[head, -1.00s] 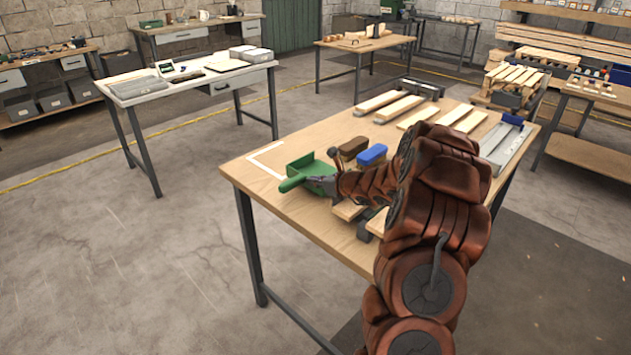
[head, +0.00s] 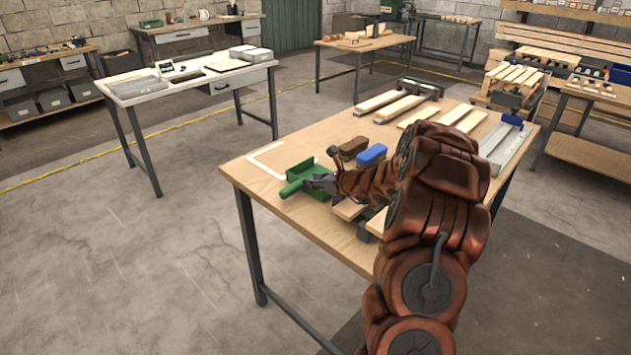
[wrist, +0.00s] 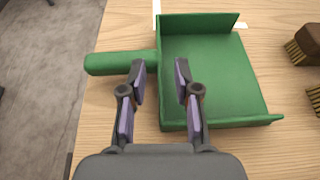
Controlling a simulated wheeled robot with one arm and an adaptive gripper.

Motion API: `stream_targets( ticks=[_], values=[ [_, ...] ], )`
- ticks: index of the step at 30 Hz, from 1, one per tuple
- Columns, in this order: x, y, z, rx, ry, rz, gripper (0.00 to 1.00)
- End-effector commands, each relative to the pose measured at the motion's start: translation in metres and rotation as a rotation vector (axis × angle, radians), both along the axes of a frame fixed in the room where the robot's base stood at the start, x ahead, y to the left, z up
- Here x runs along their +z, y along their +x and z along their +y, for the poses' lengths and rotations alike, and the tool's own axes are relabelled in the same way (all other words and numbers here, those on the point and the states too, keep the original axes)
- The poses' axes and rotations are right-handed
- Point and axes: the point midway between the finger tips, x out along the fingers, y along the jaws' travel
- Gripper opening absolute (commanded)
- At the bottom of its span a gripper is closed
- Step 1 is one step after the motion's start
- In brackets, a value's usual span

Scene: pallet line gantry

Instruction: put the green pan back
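The green pan (head: 310,183) is at the near left part of the wooden table, with its handle pointing left. In the wrist view the pan (wrist: 215,85) appears level, and its handle (wrist: 105,63) extends left from its left wall. My gripper (wrist: 160,80) is open, with one fingertip over the handle end and the other over the pan's inside, the wall between them. Gaps show on both sides. In the head view my gripper (head: 325,183) is at the pan's near side. White marking lines (head: 265,168) lie beside the pan; it hides part of them.
Wooden slats (head: 385,102) lie further back, with a grey metal rail (head: 505,140) at the right. The table's left edge is close to the handle.

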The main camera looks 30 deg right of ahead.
Motion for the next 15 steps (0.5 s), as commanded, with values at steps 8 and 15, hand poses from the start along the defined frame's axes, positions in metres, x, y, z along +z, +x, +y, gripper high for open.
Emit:
stream_targets(
  ticks=[8, 15],
  values=[
    [0.015, -0.023, -0.007, -0.004, 0.0, -0.001, 0.31],
    [0.029, -0.057, -0.013, -0.004, 0.0, 0.0, 0.31]
  ],
)
